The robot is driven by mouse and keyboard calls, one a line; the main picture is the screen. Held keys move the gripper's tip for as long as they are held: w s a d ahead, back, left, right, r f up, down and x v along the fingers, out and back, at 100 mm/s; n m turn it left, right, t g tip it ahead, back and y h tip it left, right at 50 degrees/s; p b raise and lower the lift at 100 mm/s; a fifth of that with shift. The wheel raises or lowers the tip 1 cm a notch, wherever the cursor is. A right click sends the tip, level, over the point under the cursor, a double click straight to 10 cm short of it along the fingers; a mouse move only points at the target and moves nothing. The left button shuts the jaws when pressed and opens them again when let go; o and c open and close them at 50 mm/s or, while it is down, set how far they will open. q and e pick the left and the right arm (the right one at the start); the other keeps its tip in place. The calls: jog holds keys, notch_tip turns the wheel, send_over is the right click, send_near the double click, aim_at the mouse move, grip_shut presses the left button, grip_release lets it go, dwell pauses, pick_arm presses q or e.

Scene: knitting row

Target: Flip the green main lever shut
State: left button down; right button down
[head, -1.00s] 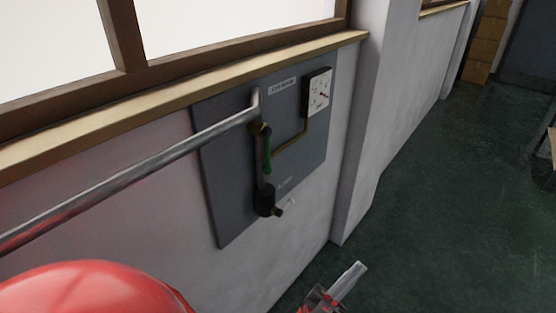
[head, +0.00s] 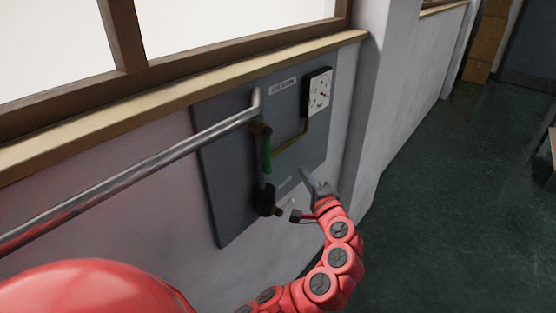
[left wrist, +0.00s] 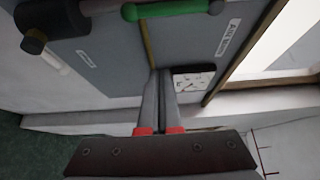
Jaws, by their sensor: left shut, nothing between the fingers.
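The green lever (head: 267,153) is on the grey wall panel (head: 225,200), beside the vertical pipe and roughly in line with it. In the left wrist view the green lever (left wrist: 175,9) lies across the top edge. My left gripper (head: 306,174) is in front of the panel's lower right, to the right of the lever and below it, apart from it. In the left wrist view the fingers (left wrist: 160,74) are together with nothing between them, and the lever is beyond their tips. My right gripper is not in view.
A white-faced gauge (head: 319,92) sits at the panel's upper right, joined by a thin brass pipe (head: 291,143). A black fitting (head: 264,200) is below the lever. A silver pipe (head: 150,158) runs left. A wooden sill (head: 180,92) is above; open floor (head: 440,210) lies right.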

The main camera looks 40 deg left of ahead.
aim_at(268, 152)
pick_arm(q)
jog(key=shift+s+a+r, duration=0.2)
jog(key=shift+s+a, duration=0.05)
jog(key=shift+s, duration=0.1)
jog(key=w+a+p, duration=0.2)
jog(key=a+p, duration=0.4)
jog(key=a, duration=0.3)
dwell(0.5)
jog(key=shift+a, duration=0.1)
